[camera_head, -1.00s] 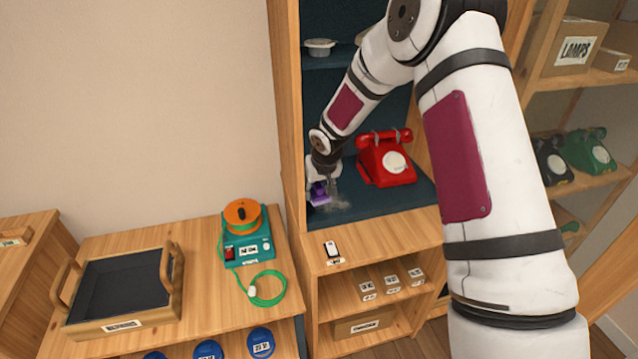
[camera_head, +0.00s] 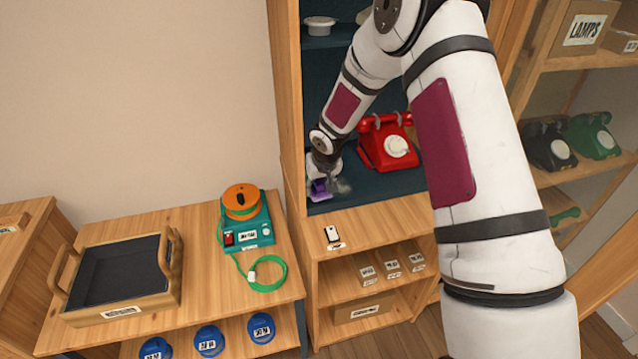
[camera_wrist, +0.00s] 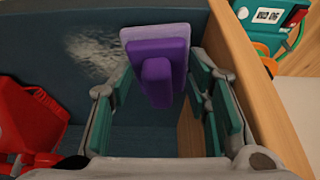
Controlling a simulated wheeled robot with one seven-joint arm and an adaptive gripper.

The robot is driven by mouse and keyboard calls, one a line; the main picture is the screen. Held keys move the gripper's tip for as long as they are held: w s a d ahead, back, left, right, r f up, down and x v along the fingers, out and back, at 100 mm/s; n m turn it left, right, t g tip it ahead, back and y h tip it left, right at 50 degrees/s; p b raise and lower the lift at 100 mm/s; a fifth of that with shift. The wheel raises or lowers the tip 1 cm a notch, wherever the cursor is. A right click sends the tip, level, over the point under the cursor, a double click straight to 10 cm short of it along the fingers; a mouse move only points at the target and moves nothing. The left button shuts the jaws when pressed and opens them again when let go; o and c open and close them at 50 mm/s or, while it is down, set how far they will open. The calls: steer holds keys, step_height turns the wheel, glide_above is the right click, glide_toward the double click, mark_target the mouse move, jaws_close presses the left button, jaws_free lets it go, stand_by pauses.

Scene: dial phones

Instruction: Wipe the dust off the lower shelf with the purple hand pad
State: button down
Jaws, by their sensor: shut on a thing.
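The purple hand pad (camera_head: 319,189) is on the dark blue lower shelf (camera_head: 378,188), near its left front corner. It has a pale base and a raised purple grip (camera_wrist: 157,82), seen between my fingers in the wrist view. My gripper (camera_head: 323,178) is shut on the pad and points down at the shelf. A greyish dust patch (camera_head: 341,185) lies just right of the pad; the wrist view shows a pale dust smear (camera_wrist: 98,52) left of it. Whether the pad's underside touches the shelf is hidden.
A red dial phone (camera_head: 387,143) stands on the same shelf to the right, also at the left in the wrist view (camera_wrist: 28,118). The wooden cabinet side (camera_head: 291,130) is close to the left.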

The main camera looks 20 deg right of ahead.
steer(key=shift+s+a+f, duration=0.1)
steer(key=shift+a+f, duration=0.1)
steer(key=shift+a, duration=0.25)
steer(key=shift+d, duration=0.65)
steer(key=shift+d+r, duration=0.15)
steer(key=shift+d, duration=1.55)
steer(key=shift+d+r, duration=0.2)
steer(key=shift+d, duration=1.55)
steer(key=shift+d+r, duration=0.15)
steer(key=shift+d, duration=1.55)
steer(key=shift+a+r+b, duration=0.15)
steer(key=shift+a+b, duration=0.05)
steer(key=shift+a, duration=2.55)
steer(key=shift+a+r+b, duration=0.15)
steer(key=shift+a+b, duration=0.05)
steer(key=shift+a, duration=2.5)
steer(key=shift+w, duration=0.3)
steer(key=shift+d+r, duration=0.15)
steer(key=shift+d, duration=1.65)
steer(key=shift+d+r, duration=0.15)
steer(key=shift+d, duration=1.65)
steer(key=shift+d, duration=0.15)
